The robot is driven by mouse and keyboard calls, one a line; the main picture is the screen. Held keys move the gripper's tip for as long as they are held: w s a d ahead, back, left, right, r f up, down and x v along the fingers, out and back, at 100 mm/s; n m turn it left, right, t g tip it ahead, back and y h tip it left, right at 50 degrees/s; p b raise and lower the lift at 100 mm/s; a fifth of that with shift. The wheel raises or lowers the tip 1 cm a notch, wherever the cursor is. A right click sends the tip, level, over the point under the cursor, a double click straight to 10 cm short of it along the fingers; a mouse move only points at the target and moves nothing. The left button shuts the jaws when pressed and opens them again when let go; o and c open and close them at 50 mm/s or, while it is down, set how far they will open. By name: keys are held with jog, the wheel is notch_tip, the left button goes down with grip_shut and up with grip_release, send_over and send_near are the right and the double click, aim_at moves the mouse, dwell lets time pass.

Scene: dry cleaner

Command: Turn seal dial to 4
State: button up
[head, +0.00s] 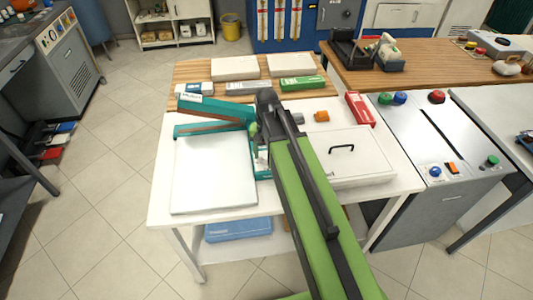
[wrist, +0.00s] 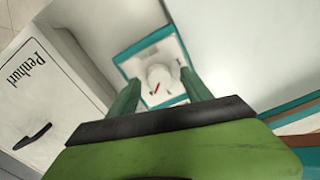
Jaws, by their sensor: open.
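The seal dial (wrist: 160,77) is a round white knob with a red pointer mark, set on a white panel with a teal border (wrist: 123,60). Its scale numbers are too small to read in the wrist view. My gripper (wrist: 161,82) is open, with one green finger on each side of the dial in the picture. I cannot tell whether the fingers touch it. In the head view the teal sealing machine (head: 215,112) stands on the white table, with a white plate (head: 213,172) in front. My arm hides most of the dial panel there.
A white box with a black handle (head: 345,158) stands right of my arm. Small boxes, including a green one (head: 298,84) and a red one (head: 360,110), lie behind. A grey control cabinet (head: 425,130) stands further right. Tiled floor (head: 110,190) is clear at left.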

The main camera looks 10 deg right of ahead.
jog(key=shift+r, duration=0.1)
notch_tip(320, 180, up, 17)
jog(key=p, duration=1.7)
jog(key=b, duration=0.6)
send_near(266, 155)
jog(key=s+r, duration=0.2)
jog(key=s, duration=0.1)
jog(key=s+n, duration=0.2)
jog(key=s+f+n+b, duration=0.1)
jog(key=s+n, duration=0.1)
jog(key=s, duration=0.1)
jog(key=shift+c, duration=0.2)
